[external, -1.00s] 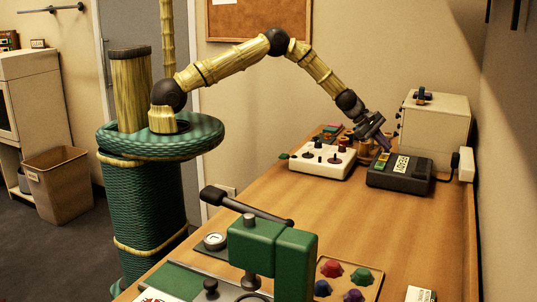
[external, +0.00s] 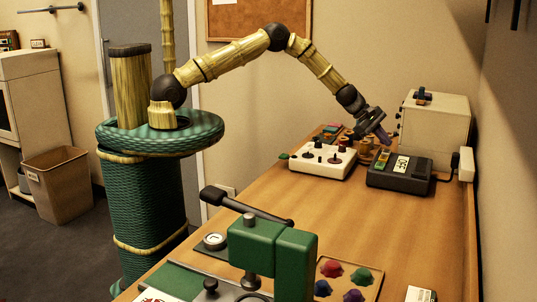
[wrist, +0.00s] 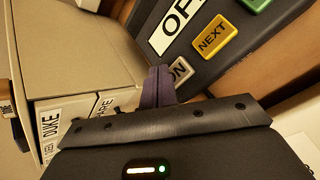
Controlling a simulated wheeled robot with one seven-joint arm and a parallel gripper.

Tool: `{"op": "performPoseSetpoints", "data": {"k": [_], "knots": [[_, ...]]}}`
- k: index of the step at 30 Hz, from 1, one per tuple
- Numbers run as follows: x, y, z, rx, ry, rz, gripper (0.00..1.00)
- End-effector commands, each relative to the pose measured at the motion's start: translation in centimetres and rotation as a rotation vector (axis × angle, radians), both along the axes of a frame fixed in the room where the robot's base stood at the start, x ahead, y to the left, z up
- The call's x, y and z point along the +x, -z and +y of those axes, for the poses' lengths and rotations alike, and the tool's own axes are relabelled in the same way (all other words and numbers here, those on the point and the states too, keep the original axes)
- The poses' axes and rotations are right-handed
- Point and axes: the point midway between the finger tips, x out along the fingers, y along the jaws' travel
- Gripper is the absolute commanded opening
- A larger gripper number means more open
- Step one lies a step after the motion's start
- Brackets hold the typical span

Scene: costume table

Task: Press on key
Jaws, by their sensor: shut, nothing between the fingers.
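A black keypad device (external: 414,184) sits on the wooden table near the back right. Its white display (external: 401,163) appears to read OFF; in the wrist view the visible part of the display (wrist: 176,27) shows "OF". The pale ON key (wrist: 181,70) is partly hidden behind my fingertips in the wrist view. A yellow NEXT key (wrist: 213,36) and a green key (wrist: 257,3) lie beside it. My gripper (external: 386,138) is shut and empty, its tips just above the device's left part; it also shows in the wrist view (wrist: 158,84). Contact with the ON key cannot be told.
A white control box with knobs (external: 322,160) stands left of the device. A beige box (external: 436,130) stands behind it, with a white wall unit (external: 466,164) to the right. A green press (external: 270,250) and a knob tray (external: 366,272) are in front. The middle of the table is clear.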

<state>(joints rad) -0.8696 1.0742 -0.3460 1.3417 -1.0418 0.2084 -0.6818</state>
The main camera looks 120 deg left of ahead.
Motion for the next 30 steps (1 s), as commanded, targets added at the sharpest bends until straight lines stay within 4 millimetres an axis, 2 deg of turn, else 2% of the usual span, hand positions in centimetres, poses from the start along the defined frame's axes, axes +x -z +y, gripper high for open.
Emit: {"op": "performPoseSetpoints", "data": {"k": [21,30], "knots": [[0.0,-5.8,0.0,0.001,0.001,0.0,0.0],[0.0,-6.0,0.0,0.0,0.0,0.0,0.0]]}}
